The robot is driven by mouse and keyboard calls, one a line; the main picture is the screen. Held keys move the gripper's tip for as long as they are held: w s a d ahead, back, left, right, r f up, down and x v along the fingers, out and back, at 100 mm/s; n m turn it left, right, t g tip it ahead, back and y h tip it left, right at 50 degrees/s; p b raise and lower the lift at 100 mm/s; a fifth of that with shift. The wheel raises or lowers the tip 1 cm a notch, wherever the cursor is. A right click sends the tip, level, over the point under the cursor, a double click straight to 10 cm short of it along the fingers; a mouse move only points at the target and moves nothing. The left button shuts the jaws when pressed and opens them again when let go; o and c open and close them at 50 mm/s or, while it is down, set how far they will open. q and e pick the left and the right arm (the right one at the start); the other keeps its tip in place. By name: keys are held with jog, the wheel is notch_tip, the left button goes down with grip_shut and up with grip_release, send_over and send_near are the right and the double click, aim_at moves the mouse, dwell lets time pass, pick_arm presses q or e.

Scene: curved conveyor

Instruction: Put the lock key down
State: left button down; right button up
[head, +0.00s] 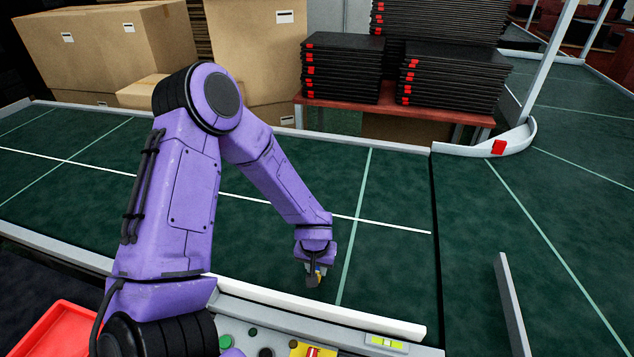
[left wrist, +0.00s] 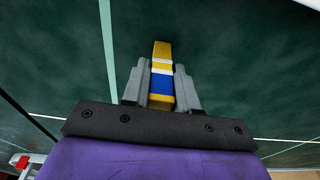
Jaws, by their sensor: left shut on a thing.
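The lock key, a narrow bar banded in yellow, white and blue, shows in the left wrist view (left wrist: 161,50) between my grey fingers. My left gripper (left wrist: 161,78) is shut on it, and the key's yellow end sticks out past the fingertips. In the head view my left gripper (head: 314,277) points down over the green conveyor belt (head: 270,225), near its front edge. Only a small bit of the key shows there. I cannot tell whether the key touches the belt. My right gripper is not in view.
A control panel (head: 262,333) with buttons and a yellow-and-red switch (head: 310,350) lies in front of the belt. A red tray (head: 62,318) is at lower left. Cardboard boxes (head: 110,50) and stacked black trays (head: 343,70) stand behind. The belt around the gripper is clear.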

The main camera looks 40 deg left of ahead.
pick_arm(q)
jog(key=shift+d+r, duration=0.1)
jog(key=shift+r, duration=0.05)
jog(key=shift+s+f, duration=0.1)
jog(key=shift+f, duration=0.1)
jog(key=c, duration=0.9)
grip_release()
